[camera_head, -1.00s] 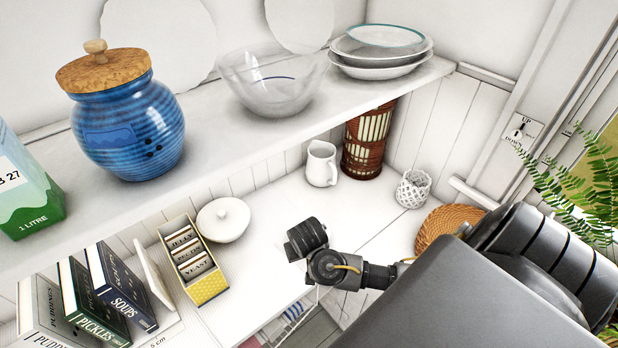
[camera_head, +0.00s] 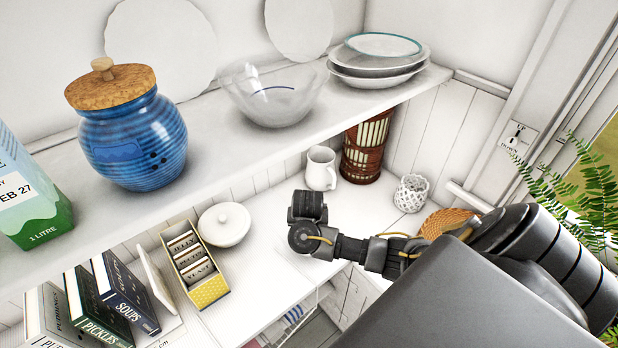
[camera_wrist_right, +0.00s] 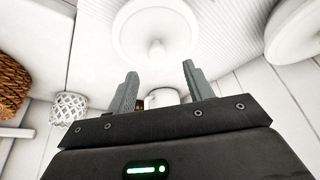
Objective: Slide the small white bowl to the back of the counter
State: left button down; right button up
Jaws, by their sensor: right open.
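My left gripper is out of view.
A yellow box (camera_head: 209,291) of small packs stands close left of the bowl. The shelf (camera_head: 233,150) overhangs the back of the counter.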

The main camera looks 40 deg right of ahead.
jog(key=shift+w+f, duration=0.35)
jog(key=shift+f, duration=0.25)
jog(key=shift+d+f, duration=0.15)
jog(key=shift+f, duration=0.2)
jog(key=shift+s+d+f, duration=0.15)
jog(key=shift+d+f, duration=0.05)
jog(key=shift+f, duration=0.65)
jog(key=shift+w+d+f, duration=0.2)
jog(key=shift+w, duration=0.05)
jog(key=shift+x, duration=0.85)
jog(key=c, duration=1.1)
jog(key=shift+o, duration=0.2)
